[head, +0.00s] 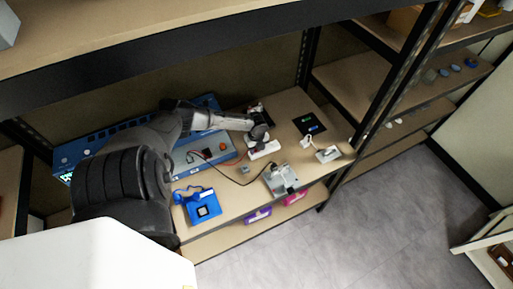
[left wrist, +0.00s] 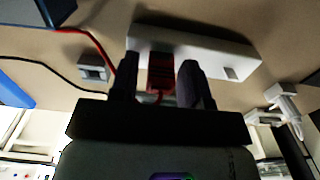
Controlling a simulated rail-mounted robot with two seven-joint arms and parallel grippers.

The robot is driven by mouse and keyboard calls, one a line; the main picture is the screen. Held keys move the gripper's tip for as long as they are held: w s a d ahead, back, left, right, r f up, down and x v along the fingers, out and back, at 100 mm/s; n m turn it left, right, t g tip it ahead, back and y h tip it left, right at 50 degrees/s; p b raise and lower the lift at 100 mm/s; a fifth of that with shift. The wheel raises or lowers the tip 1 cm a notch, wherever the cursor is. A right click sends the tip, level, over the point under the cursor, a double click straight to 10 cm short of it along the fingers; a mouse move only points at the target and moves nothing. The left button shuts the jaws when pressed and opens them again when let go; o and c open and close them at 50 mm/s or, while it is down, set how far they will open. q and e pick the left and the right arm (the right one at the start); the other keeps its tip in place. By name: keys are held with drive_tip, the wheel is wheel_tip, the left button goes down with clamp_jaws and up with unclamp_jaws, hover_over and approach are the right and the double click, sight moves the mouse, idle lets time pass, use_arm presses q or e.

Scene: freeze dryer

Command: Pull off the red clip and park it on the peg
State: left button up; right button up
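The red clip (left wrist: 160,73) shows in the left wrist view against a white block (left wrist: 215,58). A red lead runs near it. My left gripper (left wrist: 158,88) has its two dark fingers apart, one on each side of the clip. A gap shows on the left of the clip; contact with the right finger is unclear. In the head view my left gripper (head: 258,138) is over the white block (head: 264,150), and the clip is hidden or too small there. A small grey block (head: 245,169) stands nearby; I cannot tell whether it is the peg. My right gripper is not in view.
A blue bench device (head: 205,155) with leads is left of the gripper. A blue unit (head: 203,206) lies at the front left, and a grey device (head: 280,179) at the front edge. A black panel (head: 309,124) and white fixture (head: 327,154) are at right.

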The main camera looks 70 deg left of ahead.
use_arm(q)
drive_tip(key=shift+o, duration=1)
drive_tip(key=shift+r, duration=0.2)
wheel_tip(320, 180, up, 14)
drive_tip(key=p, duration=0.2)
drive_tip(key=shift+f, duration=0.25)
